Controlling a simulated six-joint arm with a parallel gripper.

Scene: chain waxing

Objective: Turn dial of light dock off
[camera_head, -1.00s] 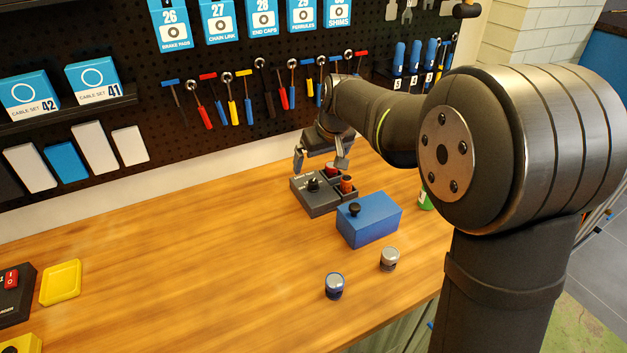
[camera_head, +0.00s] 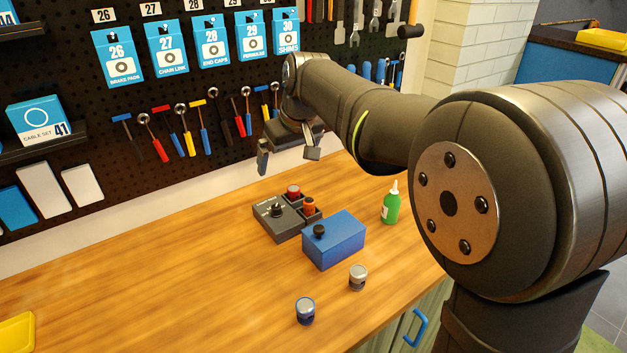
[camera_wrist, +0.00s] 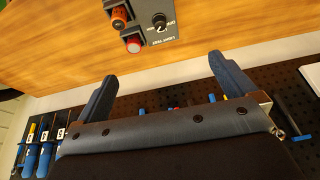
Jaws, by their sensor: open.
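The light dock (camera_head: 270,226) is a dark grey box on the wooden bench. Its black dial (camera_head: 276,210) is on top, with a red light (camera_head: 293,191) and an orange-red light (camera_head: 309,205) in holders beside it. In the wrist view the dial (camera_wrist: 159,20) has a white mark and small lettering around it; I cannot tell surely which setting it points to. The panel reads "LIGHT TEST". My gripper (camera_head: 287,160) is open and empty, above and behind the dock, apart from it. Its two fingers (camera_wrist: 163,70) spread wide in the wrist view.
A blue box (camera_head: 338,243) with a black knob stands right in front of the dock. A green bottle (camera_head: 391,206) is to the right. Two small cylinders, one blue (camera_head: 305,311) and one grey (camera_head: 358,277), stand in front. A tool pegboard (camera_head: 120,180) is behind. The bench's left is mostly clear.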

